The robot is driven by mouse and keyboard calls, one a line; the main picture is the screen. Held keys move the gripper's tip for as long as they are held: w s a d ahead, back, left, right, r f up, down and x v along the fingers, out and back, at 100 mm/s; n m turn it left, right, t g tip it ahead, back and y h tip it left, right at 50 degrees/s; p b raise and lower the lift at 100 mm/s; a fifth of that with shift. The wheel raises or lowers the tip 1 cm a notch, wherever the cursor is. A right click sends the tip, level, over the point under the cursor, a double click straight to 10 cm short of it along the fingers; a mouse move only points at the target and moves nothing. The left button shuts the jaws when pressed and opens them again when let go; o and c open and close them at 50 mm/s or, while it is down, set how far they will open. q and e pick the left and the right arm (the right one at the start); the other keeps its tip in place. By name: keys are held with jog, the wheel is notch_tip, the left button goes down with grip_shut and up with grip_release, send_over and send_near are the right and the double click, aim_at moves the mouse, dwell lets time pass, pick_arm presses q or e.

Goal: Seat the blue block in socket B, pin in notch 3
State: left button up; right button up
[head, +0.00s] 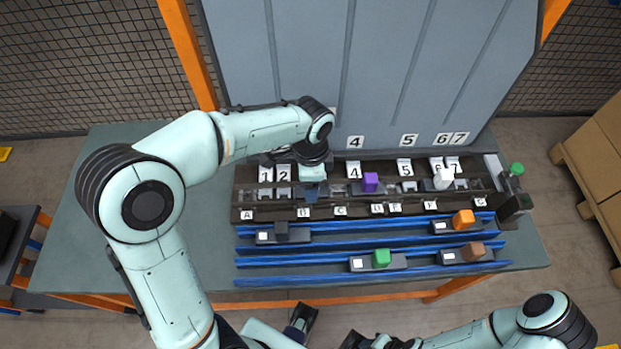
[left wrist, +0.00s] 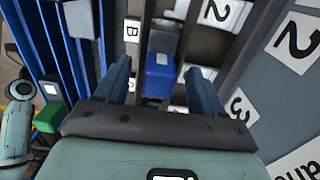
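My left gripper (left wrist: 160,84) is open, one finger on each side of the block, with visible gaps. In the head view the left gripper (head: 312,190) points down over the board (head: 335,197) and covers most of the block and the label 3 area. Whether a pin sits in a notch cannot be seen. My right gripper (head: 355,340) is partly visible at the bottom edge, its fingers unclear.
A purple block (head: 370,182) and a white block (head: 443,179) stand on the board. Blue rails (head: 330,261) in front bear black (head: 281,230), green (head: 381,258), orange (head: 463,219) and brown (head: 474,251) blocks. A grey panel (head: 380,60) rises behind. The table's left side is clear.

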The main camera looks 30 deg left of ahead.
pick_arm(q)
notch_tip(320, 180, up, 13)
jog(key=p, duration=0.2)
jog(key=shift+r, duration=0.2)
dwell(0.7)
